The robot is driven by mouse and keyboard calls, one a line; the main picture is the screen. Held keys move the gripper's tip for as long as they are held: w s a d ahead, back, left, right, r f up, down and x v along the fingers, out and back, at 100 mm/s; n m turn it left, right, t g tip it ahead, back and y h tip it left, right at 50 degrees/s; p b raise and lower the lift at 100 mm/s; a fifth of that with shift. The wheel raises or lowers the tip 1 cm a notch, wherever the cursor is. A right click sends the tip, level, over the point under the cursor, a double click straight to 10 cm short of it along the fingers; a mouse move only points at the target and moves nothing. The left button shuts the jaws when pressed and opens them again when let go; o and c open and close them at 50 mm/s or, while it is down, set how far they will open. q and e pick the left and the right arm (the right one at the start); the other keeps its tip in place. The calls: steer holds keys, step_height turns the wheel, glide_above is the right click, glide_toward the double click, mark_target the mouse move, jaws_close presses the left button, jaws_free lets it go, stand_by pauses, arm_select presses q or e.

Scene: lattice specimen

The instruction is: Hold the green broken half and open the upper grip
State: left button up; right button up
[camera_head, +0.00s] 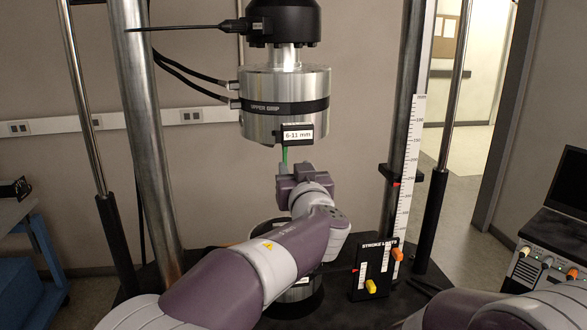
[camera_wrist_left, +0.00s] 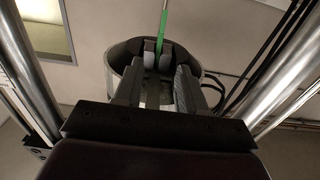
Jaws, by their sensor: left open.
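The green broken half (camera_head: 285,155) is a thin bar hanging below the upper grip (camera_head: 285,105), a silver cylinder with a black band and a "6-11 mm" tag. My left gripper (camera_head: 286,171) is directly beneath the grip, around the bar's lower end. In the left wrist view the green half (camera_wrist_left: 163,24) runs up from between grey blocks inside the round upper grip (camera_wrist_left: 124,58). The fingers of my left gripper (camera_wrist_left: 158,90) stand apart, on either side below it. Whether they touch the bar is unclear. My right gripper is out of view.
A black box labelled "STROKE LIMITS" (camera_head: 376,268) with yellow and orange knobs stands right of my left arm. Steel columns (camera_head: 145,130) flank the grip. A white scale (camera_head: 409,180) runs along the right column. Hoses (camera_head: 195,85) lead to the grip. The lower grip is mostly hidden.

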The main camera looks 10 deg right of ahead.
mark_target(285, 150)
arm_select(q)
steer(key=w, duration=1)
steer(key=shift+w+f, duration=0.2)
steer(key=shift+w, duration=0.2)
steer(key=shift+w+r, duration=0.1)
steer(key=shift+w, duration=0.35)
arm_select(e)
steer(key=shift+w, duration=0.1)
arm_select(q)
jaws_close()
steer(key=c, duration=0.6)
jaws_free()
steer(key=shift+c, duration=0.2)
jaws_close()
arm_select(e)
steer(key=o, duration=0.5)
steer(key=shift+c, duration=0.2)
